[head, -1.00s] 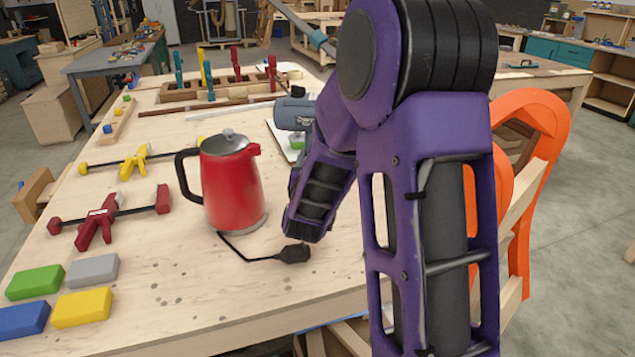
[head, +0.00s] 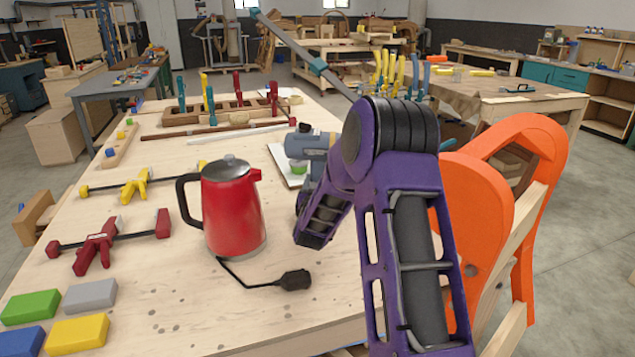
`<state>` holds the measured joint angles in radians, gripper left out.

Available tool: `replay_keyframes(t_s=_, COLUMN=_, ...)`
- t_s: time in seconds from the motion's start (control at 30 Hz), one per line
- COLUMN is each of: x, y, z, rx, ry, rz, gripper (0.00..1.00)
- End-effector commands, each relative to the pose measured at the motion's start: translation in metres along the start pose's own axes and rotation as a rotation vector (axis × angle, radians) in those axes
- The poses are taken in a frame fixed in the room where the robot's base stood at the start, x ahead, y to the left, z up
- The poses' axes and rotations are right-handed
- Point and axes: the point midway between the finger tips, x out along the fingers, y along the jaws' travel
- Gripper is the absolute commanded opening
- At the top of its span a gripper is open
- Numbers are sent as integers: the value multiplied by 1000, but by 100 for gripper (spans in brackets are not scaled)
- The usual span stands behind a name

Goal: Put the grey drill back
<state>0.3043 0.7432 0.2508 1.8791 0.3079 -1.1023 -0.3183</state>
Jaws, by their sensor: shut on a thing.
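The grey drill (head: 308,144) is right of the kettle in the head view, its body lying level over the white sheet (head: 278,160) on the workbench. My arm hides its right end and much of its handle. My gripper (head: 305,190) is at the drill's lower part, mostly hidden behind my purple forearm, and shut on the drill. I cannot see the fingertips or whether the drill touches the bench.
A red kettle (head: 232,212) stands left of my arm, its black cord and plug (head: 293,280) in front. Clamps (head: 104,245) and coloured blocks (head: 78,333) lie at left. A wooden rack (head: 228,118) holds tools behind. Orange chair forms (head: 530,150) stand at right.

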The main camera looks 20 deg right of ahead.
Motion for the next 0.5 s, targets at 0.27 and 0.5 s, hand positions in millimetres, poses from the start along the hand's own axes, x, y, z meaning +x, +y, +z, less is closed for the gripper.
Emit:
replay_keyframes(t_s=0.27, x=19, y=1, z=11, rx=2, ry=11, rz=2, gripper=0)
replay_keyframes(t_s=0.5, x=18, y=1, z=11, rx=1, ry=11, rz=2, gripper=0)
